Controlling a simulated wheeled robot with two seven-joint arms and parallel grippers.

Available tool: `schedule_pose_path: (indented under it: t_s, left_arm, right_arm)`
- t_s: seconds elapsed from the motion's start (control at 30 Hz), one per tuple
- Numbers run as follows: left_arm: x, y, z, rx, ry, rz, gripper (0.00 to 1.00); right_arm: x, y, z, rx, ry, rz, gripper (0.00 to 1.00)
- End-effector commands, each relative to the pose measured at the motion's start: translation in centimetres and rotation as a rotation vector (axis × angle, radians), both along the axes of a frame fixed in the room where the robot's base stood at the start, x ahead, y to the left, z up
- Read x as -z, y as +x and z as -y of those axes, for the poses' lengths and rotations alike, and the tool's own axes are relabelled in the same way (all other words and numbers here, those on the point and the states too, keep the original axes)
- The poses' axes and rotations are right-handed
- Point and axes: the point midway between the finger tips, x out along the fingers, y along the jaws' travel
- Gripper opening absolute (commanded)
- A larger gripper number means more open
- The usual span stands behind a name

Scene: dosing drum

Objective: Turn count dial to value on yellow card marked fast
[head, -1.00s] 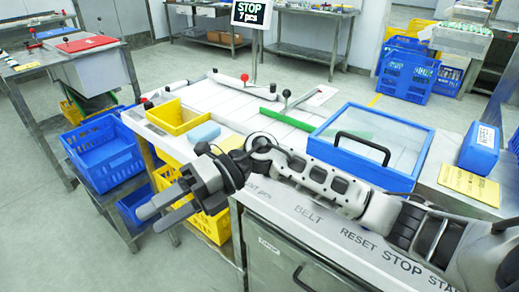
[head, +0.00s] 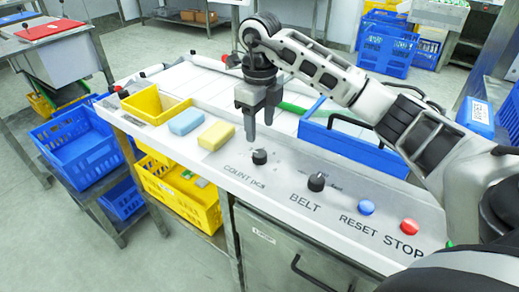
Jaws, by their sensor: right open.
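The count dial (head: 259,157) is a small black knob on the steel control panel, above the label "COUNT PCS". My right gripper (head: 260,131) points straight down just above the dial. Its fingers are open and empty, with the dial just below them. I cannot tell whether they touch it. The dial's pointer and scale are too small to read. The yellow card marked fast does not show now; my right arm crosses the panel's right side. My left gripper is not in view.
The belt dial (head: 316,182), blue reset button (head: 367,208) and red stop button (head: 409,227) line the panel to the right.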

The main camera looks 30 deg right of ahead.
Motion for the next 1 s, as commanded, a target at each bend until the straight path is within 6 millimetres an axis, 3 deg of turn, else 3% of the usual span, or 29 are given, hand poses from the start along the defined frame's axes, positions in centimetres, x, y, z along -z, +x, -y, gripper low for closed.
schedule_pose_path:
  t_s: [0.2,0.4,0.8,0.97,1.0]
  left_arm:
    - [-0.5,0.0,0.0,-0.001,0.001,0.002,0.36]
    - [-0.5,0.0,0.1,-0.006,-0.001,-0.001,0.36]
    - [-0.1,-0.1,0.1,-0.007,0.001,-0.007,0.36]
    - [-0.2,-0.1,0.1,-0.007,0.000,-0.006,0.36]
    - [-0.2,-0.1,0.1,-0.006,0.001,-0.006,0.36]
  right_arm:
    - [4.5,-0.1,0.0,-0.001,0.002,-0.004,0.55]
    - [7.0,0.0,-0.1,0.000,0.003,-0.001,0.55]
    - [7.7,0.0,0.0,-0.001,0.002,0.001,0.55]
    - [7.7,0.0,-0.1,-0.001,0.002,0.001,0.13]
    - [7.7,0.0,0.0,-0.001,0.002,0.001,0.10]
